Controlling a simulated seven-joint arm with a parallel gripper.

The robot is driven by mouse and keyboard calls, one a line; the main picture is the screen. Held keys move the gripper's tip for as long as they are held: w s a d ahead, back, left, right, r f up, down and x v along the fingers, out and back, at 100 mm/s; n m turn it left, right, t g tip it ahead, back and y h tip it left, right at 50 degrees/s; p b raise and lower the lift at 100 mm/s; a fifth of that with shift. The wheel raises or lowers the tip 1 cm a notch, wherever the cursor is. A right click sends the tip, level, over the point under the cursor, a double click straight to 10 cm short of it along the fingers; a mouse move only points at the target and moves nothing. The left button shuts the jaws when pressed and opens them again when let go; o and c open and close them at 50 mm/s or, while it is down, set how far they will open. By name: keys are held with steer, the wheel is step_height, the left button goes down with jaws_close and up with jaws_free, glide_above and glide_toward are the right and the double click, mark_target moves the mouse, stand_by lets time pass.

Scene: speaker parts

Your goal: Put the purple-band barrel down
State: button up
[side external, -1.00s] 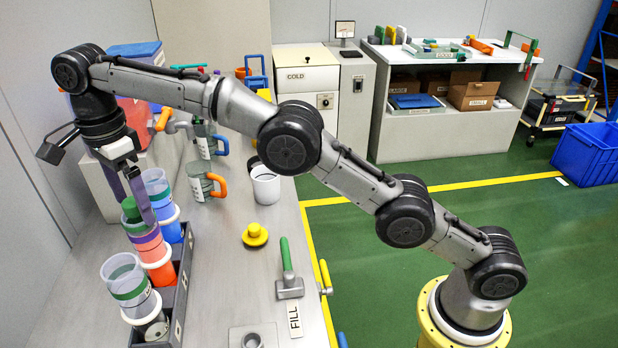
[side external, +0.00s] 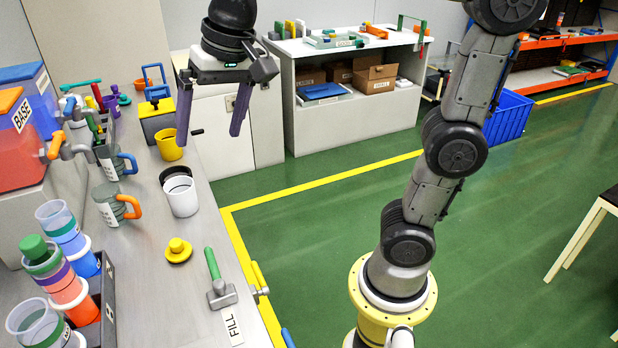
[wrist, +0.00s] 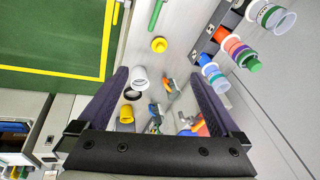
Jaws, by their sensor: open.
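The purple-band barrel (side external: 56,276) is a clear cup with a purple band, a green cap and an orange-red lower part. It stands in the middle of a dark rack (side external: 108,295) at the lower left in the side view. It also shows in the wrist view (wrist: 238,50), at the upper right. A blue barrel (side external: 72,242) stands behind it and a clear green-band barrel (side external: 38,325) in front. My gripper (side external: 210,136) is open and empty, high above the bench's right side, well apart from the barrel. Its two purple fingers (wrist: 158,76) frame the wrist view.
A white cup (side external: 182,198), a yellow cup (side external: 168,146) and handled jugs (side external: 112,208) stand on the bench. A yellow knob piece (side external: 178,251) and a green-handled hammer (side external: 220,290) lie nearer. Green floor is clear right of the bench.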

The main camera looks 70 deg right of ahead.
steer(key=s+d+f+n+t, duration=0.1)
steer(key=s+d+f+n, duration=0.1)
steer(key=s+f, duration=0.3)
steer(key=s+d+f+n, duration=0.3)
steer(key=s+f+n, duration=0.1)
steer(key=s, duration=0.6)
steer(key=shift+f+t+h, duration=0.3)
steer(key=shift+f+t, duration=0.1)
steer(key=shift+f, duration=0.2)
stand_by(1.1)
